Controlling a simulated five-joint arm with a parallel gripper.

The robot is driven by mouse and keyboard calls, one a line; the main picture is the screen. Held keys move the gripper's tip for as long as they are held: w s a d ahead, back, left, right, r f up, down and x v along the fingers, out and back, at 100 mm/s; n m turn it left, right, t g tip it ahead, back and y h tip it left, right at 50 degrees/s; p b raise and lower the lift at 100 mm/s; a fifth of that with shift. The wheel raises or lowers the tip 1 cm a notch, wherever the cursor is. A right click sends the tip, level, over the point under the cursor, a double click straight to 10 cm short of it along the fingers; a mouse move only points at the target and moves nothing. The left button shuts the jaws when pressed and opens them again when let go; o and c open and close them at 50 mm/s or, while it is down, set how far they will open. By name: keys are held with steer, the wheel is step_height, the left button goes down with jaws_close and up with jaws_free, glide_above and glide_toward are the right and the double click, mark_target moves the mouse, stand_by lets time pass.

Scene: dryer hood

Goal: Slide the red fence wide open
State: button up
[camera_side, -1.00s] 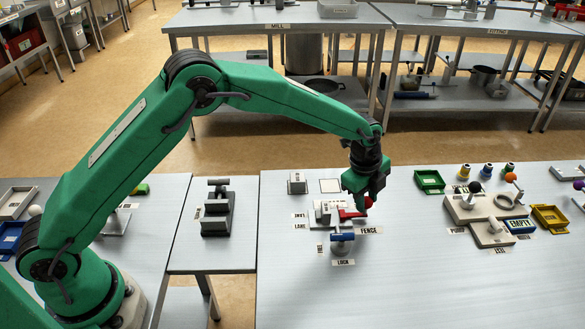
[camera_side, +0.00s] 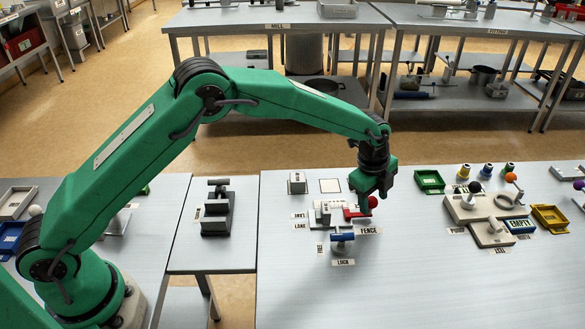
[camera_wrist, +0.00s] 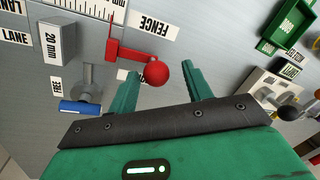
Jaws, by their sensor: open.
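The red fence (camera_side: 354,213) sits on a small pale fixture on the table, with a red ball knob (camera_side: 373,202) at its right end. In the wrist view, the fence (camera_wrist: 113,46) has an arm leading to the ball knob (camera_wrist: 156,72). My gripper (camera_wrist: 162,77) is open, its two green fingers on either side of the knob, the left one nearer. Whether that finger touches the knob I cannot tell. In the side view, my gripper (camera_side: 374,193) is right above the knob and partly covers the fixture.
A blue-handled lock (camera_side: 342,237) stands in front of the fixture; its handle also shows in the wrist view (camera_wrist: 80,107). A FENCE label (camera_side: 369,231) lies to the right. A green tray (camera_side: 430,181) and a grey fixture with knobs (camera_side: 480,212) stand farther right.

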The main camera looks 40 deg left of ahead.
steer(key=shift+s+a+r, duration=0.1)
steer(key=shift+s+r, duration=0.15)
steer(key=shift+r, duration=1)
steer(key=shift+s+a+r, duration=0.1)
steer(key=shift+s+r, duration=0.1)
steer(key=shift+r, duration=1.05)
steer(key=shift+s+a+r, duration=0.1)
steer(key=shift+s+r, duration=0.15)
steer(key=shift+r, duration=1)
steer(key=shift+r, duration=0.1)
steer(key=s+a+r+n+t, duration=0.2)
steer(key=s+a+r+n, duration=0.8)
steer(key=s+a+r, duration=0.5)
steer(key=s+a+f+n, duration=0.1)
steer(key=s+a+n, duration=0.3)
steer(key=s, duration=0.5)
steer(key=s+a+f+n+t, duration=0.1)
steer(key=s+a+n, duration=0.3)
steer(key=s, duration=0.6)
steer(key=shift+n+t+y, duration=0.3)
steer(key=shift+n+y, duration=0.1)
steer(key=shift+n, duration=0.8)
